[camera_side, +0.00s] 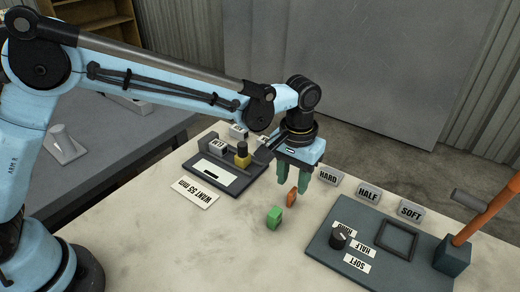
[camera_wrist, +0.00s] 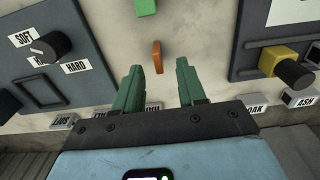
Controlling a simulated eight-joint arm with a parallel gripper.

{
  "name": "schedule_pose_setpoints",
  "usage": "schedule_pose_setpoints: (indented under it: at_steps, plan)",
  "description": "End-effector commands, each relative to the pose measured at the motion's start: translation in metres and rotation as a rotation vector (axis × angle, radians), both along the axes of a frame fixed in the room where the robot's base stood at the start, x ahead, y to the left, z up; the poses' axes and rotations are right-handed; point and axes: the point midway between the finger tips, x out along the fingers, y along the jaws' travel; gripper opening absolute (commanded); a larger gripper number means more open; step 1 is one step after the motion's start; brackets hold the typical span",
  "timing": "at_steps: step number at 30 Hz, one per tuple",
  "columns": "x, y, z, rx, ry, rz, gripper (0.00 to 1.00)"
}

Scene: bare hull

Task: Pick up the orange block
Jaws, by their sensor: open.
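The orange block (camera_side: 292,198) is small and stands on the pale worktop, just below and slightly left of my gripper's fingers in the side view. It also shows in the wrist view (camera_wrist: 157,57), ahead of the fingertips and between their lines. My gripper (camera_side: 307,184) has two green fingers, spread apart with nothing between them; they show in the wrist view too (camera_wrist: 160,72). A green block (camera_side: 275,217) stands a little nearer the side camera, apart from the orange one. It is partly cut off at the top of the wrist view (camera_wrist: 143,6).
A dark panel (camera_side: 325,262) with a knob, labels and a square frame lies to the right, with an orange-handled lever. A dark tray (camera_side: 190,166) with a yellow-based knob lies left. The front worktop is clear.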

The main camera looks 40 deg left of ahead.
Motion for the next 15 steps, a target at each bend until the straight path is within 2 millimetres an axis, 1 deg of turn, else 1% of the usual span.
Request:
schedule_pose_setpoints:
  at_steps: [9,12,15]
  plan:
    - [0.000,-0.003,-0.042,0.000,0.000,0.000,0.40]
    - [0.000,-0.003,-0.049,0.000,0.000,0.000,0.40]
    - [0.000,-0.002,-0.050,0.000,0.000,0.000,0.40]
